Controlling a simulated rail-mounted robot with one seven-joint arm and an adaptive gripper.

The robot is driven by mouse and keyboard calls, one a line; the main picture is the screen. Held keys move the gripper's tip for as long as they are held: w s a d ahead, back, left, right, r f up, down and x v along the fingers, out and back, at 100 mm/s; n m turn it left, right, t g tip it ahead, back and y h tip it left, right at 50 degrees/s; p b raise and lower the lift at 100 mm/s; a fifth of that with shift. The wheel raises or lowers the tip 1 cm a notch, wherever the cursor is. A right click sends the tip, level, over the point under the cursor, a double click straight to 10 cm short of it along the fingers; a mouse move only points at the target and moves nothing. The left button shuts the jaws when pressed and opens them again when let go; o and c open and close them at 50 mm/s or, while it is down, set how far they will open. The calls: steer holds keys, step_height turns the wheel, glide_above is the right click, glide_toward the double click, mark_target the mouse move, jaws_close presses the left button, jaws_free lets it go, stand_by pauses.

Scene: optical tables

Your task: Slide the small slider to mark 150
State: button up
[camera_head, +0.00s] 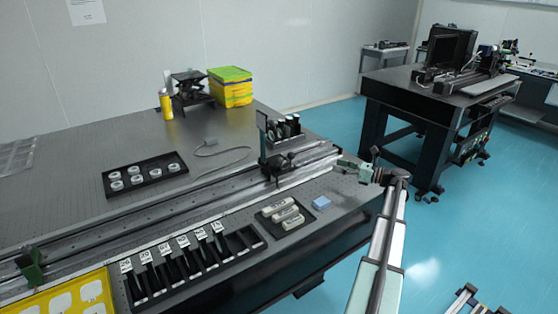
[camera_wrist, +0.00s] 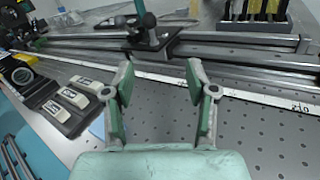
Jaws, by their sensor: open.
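A long metal rail (camera_head: 180,200) runs across the near table with a pale scale strip (camera_head: 215,211) along its front. A dark slider with an upright post (camera_head: 275,165) sits on the rail toward its right end. It also shows in the wrist view (camera_wrist: 152,42), just beyond my fingers. A green holder (camera_head: 31,268) stands on the rail at the far left. I cannot tell for sure which is the small slider. My gripper (camera_head: 345,164) is open and empty, to the right of the dark slider and apart from it. Its spread fingers also show in the wrist view (camera_wrist: 160,82). Mark 150 is not legible.
A black holder (camera_head: 266,146) stands behind the slider. The perforated tabletop (camera_head: 340,192) is bare near my gripper.

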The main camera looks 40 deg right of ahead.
mark_target(291, 155)
steer(key=shift+g+y, duration=0.5)
steer(key=x, duration=0.6)
steer(key=p+x, duration=0.1)
steer(key=x, duration=0.6)
steer(key=r+p+x, duration=0.1)
steer(key=x, duration=0.6)
steer(key=shift+s+a, duration=0.25)
steer(key=shift+a, duration=0.1)
jaws_close()
